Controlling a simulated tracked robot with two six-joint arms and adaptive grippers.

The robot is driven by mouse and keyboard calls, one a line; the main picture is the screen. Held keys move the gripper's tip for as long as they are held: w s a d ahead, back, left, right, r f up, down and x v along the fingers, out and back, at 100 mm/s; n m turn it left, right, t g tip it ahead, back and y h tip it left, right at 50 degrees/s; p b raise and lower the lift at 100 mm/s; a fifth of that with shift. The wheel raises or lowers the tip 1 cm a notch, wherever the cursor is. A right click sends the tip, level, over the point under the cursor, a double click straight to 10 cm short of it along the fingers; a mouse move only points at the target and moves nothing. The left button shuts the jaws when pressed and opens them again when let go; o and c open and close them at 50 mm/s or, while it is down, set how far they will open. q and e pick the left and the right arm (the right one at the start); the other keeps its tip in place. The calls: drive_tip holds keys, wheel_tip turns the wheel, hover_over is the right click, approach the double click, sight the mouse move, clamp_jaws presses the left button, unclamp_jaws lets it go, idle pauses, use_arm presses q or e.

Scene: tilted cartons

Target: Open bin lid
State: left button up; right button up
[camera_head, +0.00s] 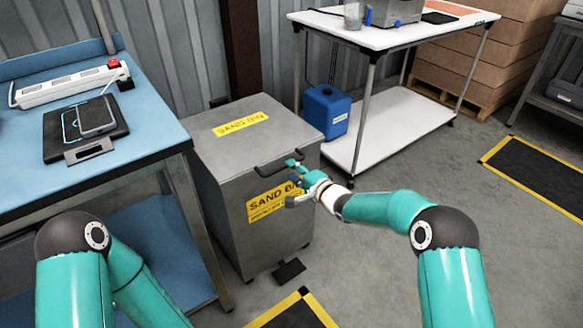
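A grey metal sand bin (225,215) stands in the middle of the camera_head view with its lid (215,145) closed flat. Yellow "SAND BIN" labels are on the lid and the front. A dark bar handle (270,171) sits at the lid's front edge. My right gripper (292,182) is at the bin's front, just below the handle's right part. Its fingers look spread, and the upper one overlaps the handle. I cannot tell whether it touches. My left arm is bent at the lower left, and its gripper is out of frame.
A blue workbench (130,125) with a power strip (70,83) and a tablet-like device stands close on the left. A white cart (395,125) with a blue canister (326,112) is behind right. A black pedal (288,271) lies before the bin.

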sight(285, 166)
drive_tip(key=shift+x, duration=2.3)
clamp_jaws()
